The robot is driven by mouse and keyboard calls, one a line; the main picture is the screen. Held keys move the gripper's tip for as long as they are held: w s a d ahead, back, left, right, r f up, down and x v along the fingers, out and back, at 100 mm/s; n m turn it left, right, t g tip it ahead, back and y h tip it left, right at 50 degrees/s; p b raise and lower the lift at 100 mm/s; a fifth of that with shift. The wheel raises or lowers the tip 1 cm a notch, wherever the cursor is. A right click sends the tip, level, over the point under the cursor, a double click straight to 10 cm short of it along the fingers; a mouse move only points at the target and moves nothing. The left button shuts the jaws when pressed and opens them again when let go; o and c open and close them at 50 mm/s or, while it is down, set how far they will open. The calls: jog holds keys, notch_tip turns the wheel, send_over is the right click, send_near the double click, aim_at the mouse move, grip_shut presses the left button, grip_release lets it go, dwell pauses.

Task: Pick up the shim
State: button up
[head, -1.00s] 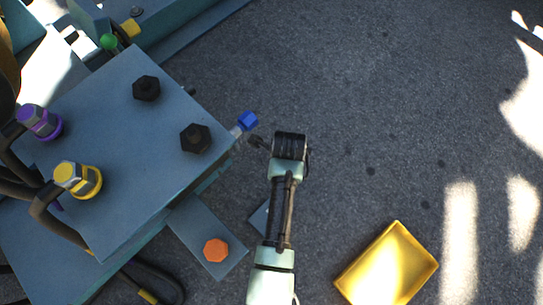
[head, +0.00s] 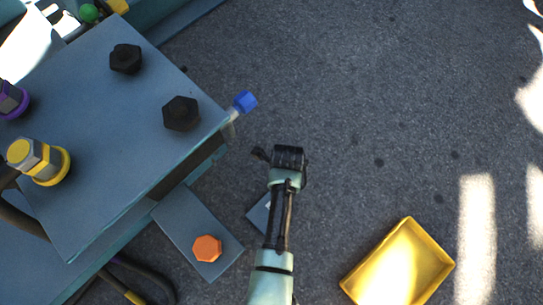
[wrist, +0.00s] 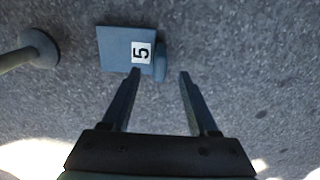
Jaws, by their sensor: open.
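A flat blue-grey plate with a white label "5" (wrist: 118,48), which I take to be the shim, lies on the ground in the wrist view. A rounded blue-grey piece is at its right edge. In the head view the plate (head: 257,216) is partly hidden behind my arm. My gripper (wrist: 161,72) is open and empty in the wrist view. Its left fingertip appears over the plate's lower right corner, and its right fingertip is over bare ground. I cannot tell its height. In the head view my gripper (head: 259,154) is small and dark, left of the wrist.
A blue-grey machine block (head: 110,125) with bolts and hoses fills the left. A blue-capped fitting (head: 245,102) juts from its corner. A bracket with an orange bolt (head: 207,248) lies below. A yellow tray (head: 350,277) is at lower right. A round-footed post (wrist: 38,47) stands left of the plate.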

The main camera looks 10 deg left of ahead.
jog(key=shift+d+f+b, duration=0.15)
jog(key=shift+f+b, duration=2.4)
jog(key=shift+b, duration=0.05)
jog(key=shift+r, duration=0.1)
grip_shut()
jog(key=shift+s, duration=0.1)
jog(key=shift+r, duration=0.1)
